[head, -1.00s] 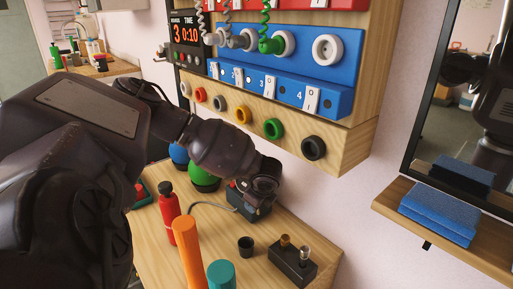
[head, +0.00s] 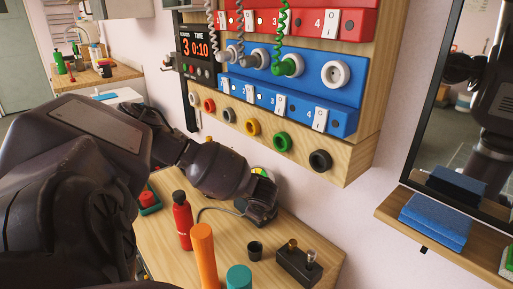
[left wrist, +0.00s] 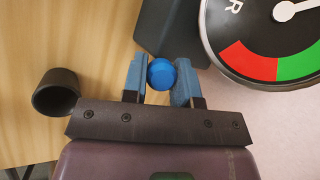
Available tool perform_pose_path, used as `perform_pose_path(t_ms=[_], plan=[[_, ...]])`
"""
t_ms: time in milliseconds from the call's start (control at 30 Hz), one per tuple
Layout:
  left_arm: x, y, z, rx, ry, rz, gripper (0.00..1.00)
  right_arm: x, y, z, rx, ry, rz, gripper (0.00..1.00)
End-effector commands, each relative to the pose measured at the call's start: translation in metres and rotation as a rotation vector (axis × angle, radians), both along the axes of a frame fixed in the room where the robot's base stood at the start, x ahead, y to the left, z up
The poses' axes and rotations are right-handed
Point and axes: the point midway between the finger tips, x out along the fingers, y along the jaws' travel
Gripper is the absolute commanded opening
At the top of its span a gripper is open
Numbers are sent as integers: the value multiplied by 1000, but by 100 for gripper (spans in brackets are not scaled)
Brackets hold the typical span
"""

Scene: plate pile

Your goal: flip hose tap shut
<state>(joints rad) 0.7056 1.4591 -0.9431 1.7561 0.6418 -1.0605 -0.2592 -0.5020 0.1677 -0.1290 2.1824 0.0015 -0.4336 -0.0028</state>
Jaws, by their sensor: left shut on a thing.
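My left gripper (left wrist: 160,82) is shut on a small round blue piece (left wrist: 161,73), seen end-on between its fingertips in the left wrist view. Whether this piece is the tap's handle I cannot tell. A dark flat block (left wrist: 170,28) lies just beyond the fingertips. In the head view the left gripper (head: 262,216) is low over the wooden table, and its wrist hides what it holds. My right gripper is not in view.
A round gauge (left wrist: 270,35) with red and green bands is close right of the fingers. A black cup (left wrist: 56,92) stands left. A red bottle (head: 182,218), orange cylinder (head: 204,255), teal cylinder (head: 239,278) and black block (head: 297,264) are on the table. Socket panels (head: 290,95) hang above.

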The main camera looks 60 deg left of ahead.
Motion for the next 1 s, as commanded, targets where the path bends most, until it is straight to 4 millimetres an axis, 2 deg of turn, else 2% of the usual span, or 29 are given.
perform_pose_path(t_ms=[33,400,933,967,1000], plan=[[-2,-1,6,-2,-33,0,0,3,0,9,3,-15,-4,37],[-12,-2,-4,19,-211,1,0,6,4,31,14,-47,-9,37],[-15,-2,-10,25,-255,-1,0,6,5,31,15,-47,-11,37],[-15,-2,-10,25,-255,-1,30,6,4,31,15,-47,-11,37],[-15,-2,-10,26,-255,-1,36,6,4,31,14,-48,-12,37]])
